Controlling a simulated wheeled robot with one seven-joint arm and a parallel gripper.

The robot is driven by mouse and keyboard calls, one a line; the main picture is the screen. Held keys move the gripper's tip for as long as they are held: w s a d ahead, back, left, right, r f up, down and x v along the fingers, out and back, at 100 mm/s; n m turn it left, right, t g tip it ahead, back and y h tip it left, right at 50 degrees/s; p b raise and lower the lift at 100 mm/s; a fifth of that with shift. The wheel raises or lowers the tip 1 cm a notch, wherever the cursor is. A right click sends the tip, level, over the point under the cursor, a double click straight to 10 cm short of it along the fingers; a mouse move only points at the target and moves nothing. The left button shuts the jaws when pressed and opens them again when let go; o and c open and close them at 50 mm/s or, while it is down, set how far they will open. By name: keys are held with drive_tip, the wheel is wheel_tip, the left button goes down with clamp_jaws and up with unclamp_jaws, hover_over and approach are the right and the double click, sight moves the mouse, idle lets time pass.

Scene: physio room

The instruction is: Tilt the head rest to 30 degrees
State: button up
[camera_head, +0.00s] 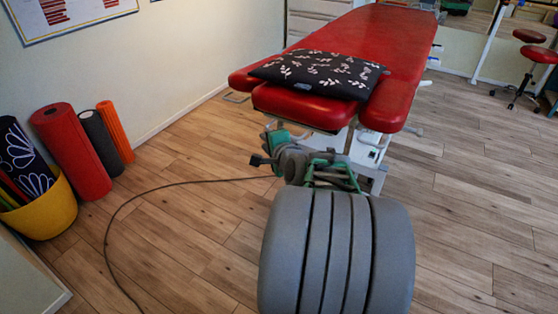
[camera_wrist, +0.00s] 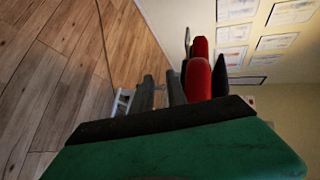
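The red head rest (camera_head: 300,108) is at the near end of the red treatment table (camera_head: 385,40) in the head view. It looks about level with the table top. A dark patterned pillow (camera_head: 318,72) lies across it and the table end. My gripper (camera_head: 258,160) is below and just left of the head rest, apart from it. In the wrist view two grey fingers (camera_wrist: 161,88) show a gap with nothing held in it. Red padding (camera_wrist: 199,75) shows beyond them, turned sideways. Any head rest lever or hinge is hidden or too small to make out.
Several rolled mats, one red (camera_head: 70,150), stand by the left wall near a yellow basket (camera_head: 45,212). A cable (camera_head: 135,200) lies on the wooden floor. A red stool (camera_head: 530,60) is at the far right.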

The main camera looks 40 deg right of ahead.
drive_tip(key=s+d+f+m+h+b, duration=0.1)
drive_tip(key=s+d+f+m+h, duration=0.1)
drive_tip(key=d+m, duration=0.3)
drive_tip(key=w+d+n+t+b, duration=0.1)
drive_tip(key=w+d, duration=0.3)
drive_tip(key=w, duration=0.2)
drive_tip(key=shift+w+f, duration=0.3)
drive_tip(key=shift+w, duration=0.1)
drive_tip(key=shift+c, duration=0.6)
clamp_jaws()
